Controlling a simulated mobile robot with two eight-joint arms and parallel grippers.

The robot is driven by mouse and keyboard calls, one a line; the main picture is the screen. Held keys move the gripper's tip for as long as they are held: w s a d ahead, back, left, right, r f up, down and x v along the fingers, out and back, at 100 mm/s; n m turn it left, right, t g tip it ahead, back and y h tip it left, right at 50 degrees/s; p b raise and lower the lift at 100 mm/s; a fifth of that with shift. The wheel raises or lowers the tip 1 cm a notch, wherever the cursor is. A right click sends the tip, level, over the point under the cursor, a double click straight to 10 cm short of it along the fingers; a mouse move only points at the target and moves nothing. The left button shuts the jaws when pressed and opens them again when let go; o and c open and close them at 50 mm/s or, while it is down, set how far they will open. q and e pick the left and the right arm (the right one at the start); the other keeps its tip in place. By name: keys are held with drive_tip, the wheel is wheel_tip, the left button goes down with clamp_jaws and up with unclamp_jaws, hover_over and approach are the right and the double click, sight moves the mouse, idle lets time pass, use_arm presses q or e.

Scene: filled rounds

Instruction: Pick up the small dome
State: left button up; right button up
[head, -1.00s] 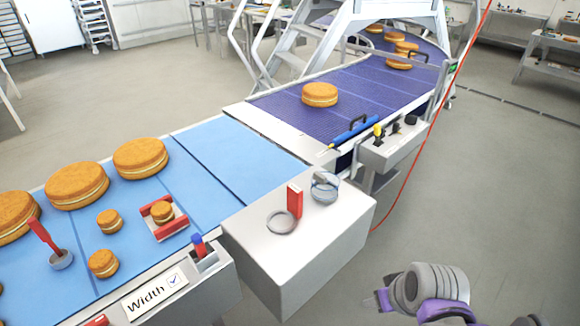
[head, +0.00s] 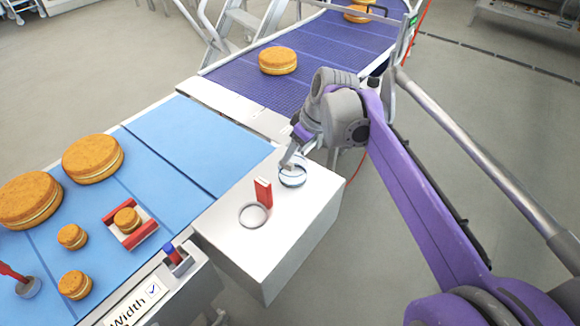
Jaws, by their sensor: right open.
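The small dome (head: 292,178), a clear glassy rounded piece, sits on top of the white box (head: 270,240) near its far right corner. My right gripper (head: 289,158) is open and reaches down from the upper right, just above the dome, with its fingertips overlapping the dome's upper edge in the head view. I cannot tell whether they touch it. The gripper hides part of the dome's top. My left gripper is not in view.
The blue belt (head: 195,140) with several filled rounds lies to the left. A purple belt (head: 330,35) runs behind.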

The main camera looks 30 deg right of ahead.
sight(293, 167)
drive_tip(key=x, duration=0.5)
drive_tip(key=shift+w+d+f, duration=0.1)
drive_tip(key=shift+w+f, duration=0.1)
drive_tip(key=shift+f, duration=0.1)
clamp_jaws()
idle(1.1)
